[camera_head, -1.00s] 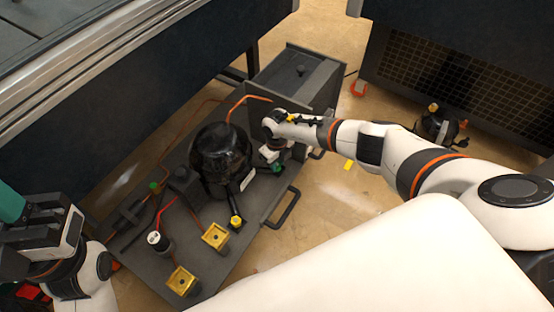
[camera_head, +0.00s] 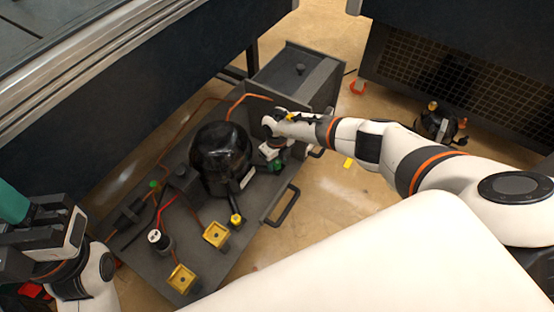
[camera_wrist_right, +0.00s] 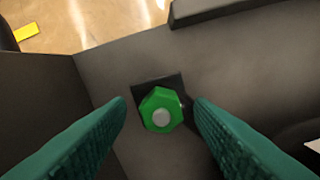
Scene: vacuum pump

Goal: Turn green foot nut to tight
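The green foot nut (camera_wrist_right: 161,110) is a hexagon with a pale round centre, seated over a small dark square plate on a grey surface in the right wrist view. My right gripper (camera_wrist_right: 160,104) is open, with one teal finger on each side of the nut and visible gaps between. In the head view my right gripper (camera_head: 274,163) points down at the right end of the pump unit's grey base (camera_head: 195,262); the nut cannot be made out there. My left gripper (camera_head: 12,205) is at the left edge, its teal fingers partly out of frame.
A black rounded housing (camera_head: 221,158) stands on the base, left of my right gripper. Two yellow blocks, a white-topped cylinder (camera_head: 155,238) and orange pipes are nearby. A grey box (camera_head: 298,75) stands behind. A black handle (camera_head: 285,207) juts from the base's right side.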

